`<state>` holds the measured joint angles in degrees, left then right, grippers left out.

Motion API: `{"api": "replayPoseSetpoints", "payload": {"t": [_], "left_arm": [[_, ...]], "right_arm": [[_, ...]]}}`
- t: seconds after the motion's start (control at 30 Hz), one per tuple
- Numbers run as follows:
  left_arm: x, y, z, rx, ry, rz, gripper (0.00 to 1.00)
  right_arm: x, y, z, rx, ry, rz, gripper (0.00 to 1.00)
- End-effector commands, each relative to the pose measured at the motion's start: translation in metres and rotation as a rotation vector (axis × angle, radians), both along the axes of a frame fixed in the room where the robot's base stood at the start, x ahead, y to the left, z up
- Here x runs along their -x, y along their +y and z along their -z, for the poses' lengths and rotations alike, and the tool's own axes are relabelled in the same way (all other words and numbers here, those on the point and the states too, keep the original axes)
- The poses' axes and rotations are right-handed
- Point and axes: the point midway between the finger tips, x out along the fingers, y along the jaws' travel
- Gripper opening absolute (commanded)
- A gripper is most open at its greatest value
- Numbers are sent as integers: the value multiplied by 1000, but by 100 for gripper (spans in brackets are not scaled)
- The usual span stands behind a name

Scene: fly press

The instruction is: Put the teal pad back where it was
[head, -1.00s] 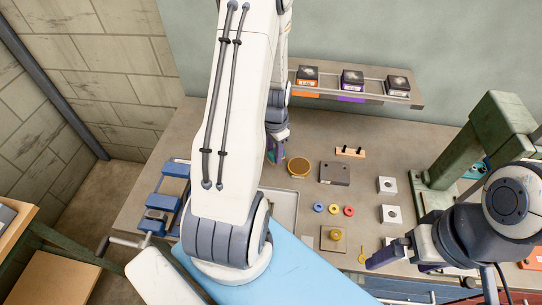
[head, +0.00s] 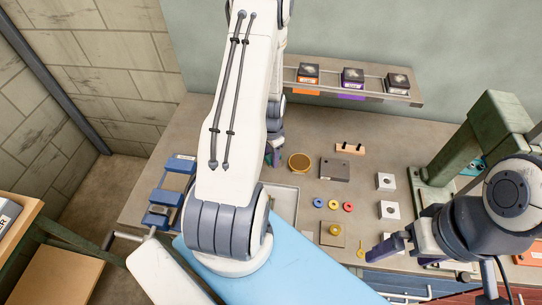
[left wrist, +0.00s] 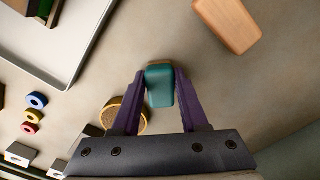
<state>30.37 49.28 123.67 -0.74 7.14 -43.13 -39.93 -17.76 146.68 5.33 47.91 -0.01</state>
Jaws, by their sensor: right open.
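The teal pad (left wrist: 160,86) is between the two purple fingers of my left gripper (left wrist: 160,72) in the left wrist view. Both fingers appear to press on its sides, so the gripper looks shut on it. In the head view my left gripper (head: 274,158) is left of a round gold-rimmed disc (head: 299,163), partly hidden by my own arm. Whether the pad touches the table is unclear. My right gripper (head: 402,256) is open and empty at the lower right, over the bench's front part.
A tan wooden block (left wrist: 228,22) lies beyond the pad. A grey tray (head: 286,202), coloured rings (head: 333,206) and a dark block (head: 334,170) are on the bench. A rack with boxes (head: 352,82) is at the back, a green press (head: 500,130) at right.

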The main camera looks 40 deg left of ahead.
Motion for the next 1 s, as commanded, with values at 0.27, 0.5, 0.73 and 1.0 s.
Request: {"api": "replayPoseSetpoints", "payload": {"t": [0.27, 0.5, 0.73, 1.0], "left_arm": [[0, 0, -1, 0, 0, 0, 69], [-1, 0, -9, -1, -2, 0, 69], [-2, 1, -46, -4, -6, 0, 69], [-2, 1, -96, -4, -6, 0, 69]], "right_arm": [[0, 0, 0, 0, 0, 0, 100], [0, 0, 0, 0, 0, 0, 100], [0, 0, 11, 0, 0, 2, 100], [0, 0, 21, 0, 0, 3, 100]]}}
